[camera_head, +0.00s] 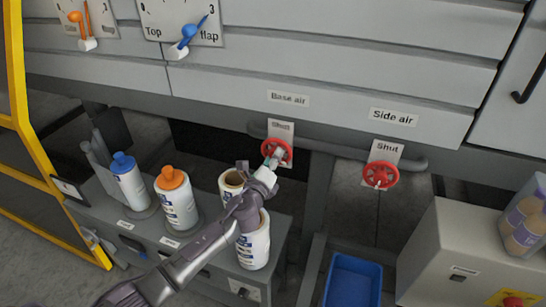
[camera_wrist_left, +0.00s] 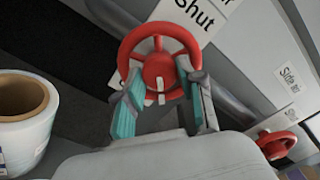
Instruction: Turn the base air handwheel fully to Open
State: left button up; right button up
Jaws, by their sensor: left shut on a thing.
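The base air handwheel (camera_head: 276,151) is a red wheel on a pipe below the "Base air" label (camera_head: 288,98). It also shows in the left wrist view (camera_wrist_left: 160,66). A white "Shut" tag (camera_head: 281,129) is behind its top. My left gripper (camera_head: 272,160) reaches it from the lower left and is shut on its lower rim. In the left wrist view the teal-padded fingers (camera_wrist_left: 155,98) sit either side of the wheel's lower part. The side air handwheel (camera_head: 380,175) is to the right, with its own "Shut" tag (camera_head: 386,151). My right gripper is not in view.
Bottles with a blue cap (camera_head: 129,180) and an orange cap (camera_head: 176,200) stand on a grey bench at the left, beside open white containers (camera_head: 254,245). A blue bin (camera_head: 353,283) is at lower right. The side air pipe (camera_head: 345,151) runs behind the wheels.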

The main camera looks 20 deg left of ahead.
pick_arm(q)
jog(key=shift+f+m+p, duration=0.1)
jog(key=shift+m+p, duration=1.15)
jog(key=shift+m, duration=2.65)
jog(key=shift+f, duration=0.1)
jog(key=o, duration=1.1)
jog(key=shift+o, duration=0.2)
jog(key=s, duration=1.2)
jog(key=shift+a, duration=0.25)
